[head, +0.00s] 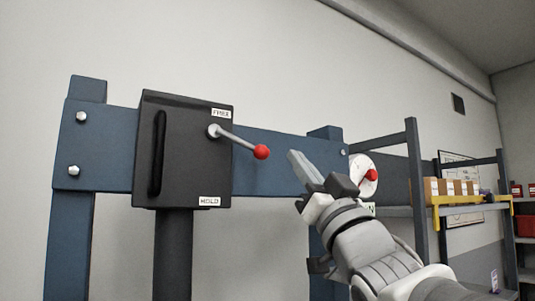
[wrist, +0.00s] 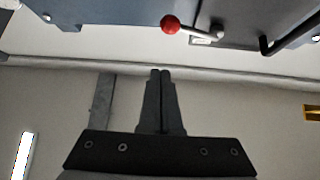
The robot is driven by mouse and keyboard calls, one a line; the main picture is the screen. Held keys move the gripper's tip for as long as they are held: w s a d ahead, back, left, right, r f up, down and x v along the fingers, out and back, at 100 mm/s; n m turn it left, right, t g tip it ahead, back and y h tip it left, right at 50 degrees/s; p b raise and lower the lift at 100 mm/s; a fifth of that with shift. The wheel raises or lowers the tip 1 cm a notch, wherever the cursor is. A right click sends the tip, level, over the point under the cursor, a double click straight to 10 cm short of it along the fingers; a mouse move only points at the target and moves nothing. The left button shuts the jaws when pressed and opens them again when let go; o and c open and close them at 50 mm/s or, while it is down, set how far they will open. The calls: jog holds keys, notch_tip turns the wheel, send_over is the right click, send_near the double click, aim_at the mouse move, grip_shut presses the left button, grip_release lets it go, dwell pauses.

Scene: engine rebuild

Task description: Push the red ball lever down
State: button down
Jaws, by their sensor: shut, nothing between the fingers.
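The lever is a grey rod (head: 235,140) with a red ball (head: 261,152) at its end. It comes out of a round pivot on the black box (head: 180,115) and slopes slightly down to the right. A "FREE" label (head: 221,113) is above the pivot and a "HOLD" label (head: 210,201) is low on the box. My gripper (head: 293,154) is shut and empty, to the right of the ball and apart from it. In the wrist view the red ball (wrist: 169,24) is beyond the shut fingertips (wrist: 161,72), with a gap between.
The box is on a blue crossbeam (head: 275,160) between blue posts. A white disc with a red knob (head: 371,174) is behind my gripper to the right. Shelving with cardboard boxes (head: 445,187) stands farther right. The space between my fingertips and the ball looks clear.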

aim_at(239, 142)
jog(key=shift+s+a+r+n+y, duration=0.25)
jog(key=shift+s+r+n+y, duration=0.1)
jog(key=shift+r+n+y, duration=0.3)
jog(key=p+x, duration=0.4)
jog(key=x, duration=0.6)
jog(key=shift+w+a+f, duration=0.2)
jog(key=shift+w+f, duration=0.05)
jog(key=shift+f, duration=0.4)
jog(key=shift+w+a+f, duration=0.15)
jog(key=shift+w+f, duration=0.1)
jog(key=shift+f, duration=0.35)
jog(key=shift+w+a+f, duration=0.2)
jog(key=shift+w+f, duration=0.05)
jog(key=shift+f, duration=0.4)
jog(key=shift+f+m+h, duration=0.2)
jog(key=shift+m+h, duration=0.15)
jog(key=shift+m, duration=0.1)
